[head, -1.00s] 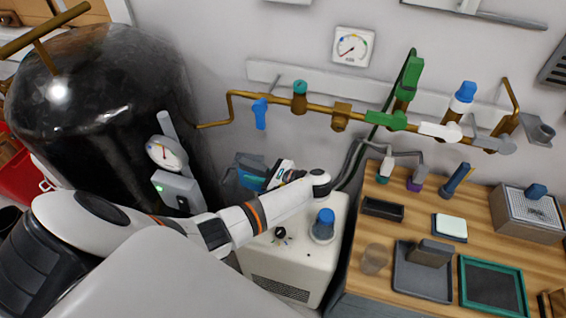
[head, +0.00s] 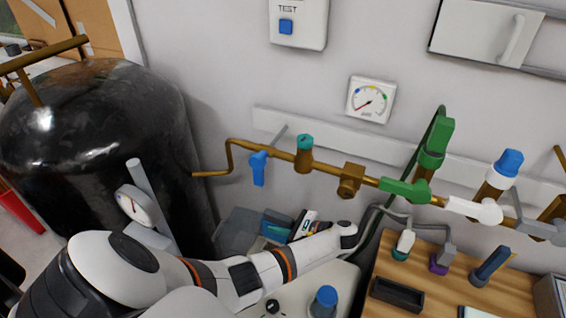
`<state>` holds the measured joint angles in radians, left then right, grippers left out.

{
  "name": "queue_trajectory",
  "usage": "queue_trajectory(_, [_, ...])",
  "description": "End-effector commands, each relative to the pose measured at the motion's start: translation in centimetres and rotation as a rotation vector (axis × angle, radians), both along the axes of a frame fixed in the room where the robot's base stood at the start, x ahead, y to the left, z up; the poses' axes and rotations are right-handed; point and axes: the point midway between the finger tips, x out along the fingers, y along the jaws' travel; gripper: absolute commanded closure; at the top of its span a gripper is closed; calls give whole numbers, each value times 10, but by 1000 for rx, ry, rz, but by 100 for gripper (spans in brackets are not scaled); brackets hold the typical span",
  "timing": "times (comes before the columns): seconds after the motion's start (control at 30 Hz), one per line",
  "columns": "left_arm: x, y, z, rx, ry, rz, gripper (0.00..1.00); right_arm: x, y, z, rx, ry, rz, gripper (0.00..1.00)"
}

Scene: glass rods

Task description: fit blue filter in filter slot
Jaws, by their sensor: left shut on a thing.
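My left arm comes in from the lower left. My left gripper (head: 305,225) is below the pipe, above the white cabinet, and is small and partly hidden by its own wrist. It is shut on a blue and teal block (head: 276,226), which looks like the blue filter. The block is in front of a grey box (head: 238,230); whether it touches the box or is inside it I cannot tell. I cannot make out the filter slot for certain. My right gripper is not in view.
A brass pipe (head: 330,171) with a blue valve handle (head: 258,168) runs along the wall above the gripper. A black tank (head: 90,150) stands at left. The white cabinet (head: 345,285) has a blue knob (head: 324,300). A wooden bench (head: 440,290) holds small items at right.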

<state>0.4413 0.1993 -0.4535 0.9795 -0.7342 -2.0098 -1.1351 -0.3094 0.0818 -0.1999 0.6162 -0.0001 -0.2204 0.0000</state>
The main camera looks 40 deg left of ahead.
Motion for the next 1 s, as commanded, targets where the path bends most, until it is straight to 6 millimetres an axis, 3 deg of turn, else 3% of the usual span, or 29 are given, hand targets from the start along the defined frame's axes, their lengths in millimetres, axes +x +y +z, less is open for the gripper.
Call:
queue_trajectory(0.2, [0, 1, -38, 3, 1, -1, 100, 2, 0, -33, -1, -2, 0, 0])
queue_trajectory(0.47, [1, 0, -65, 0, 0, 0, 100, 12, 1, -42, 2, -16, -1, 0])
queue_trajectory(0.7, [0, 0, -100, 1, 1, 1, 100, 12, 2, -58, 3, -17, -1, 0])
queue_trajectory(1.0, [0, 0, -104, 1, -2, 1, 100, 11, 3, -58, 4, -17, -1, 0])
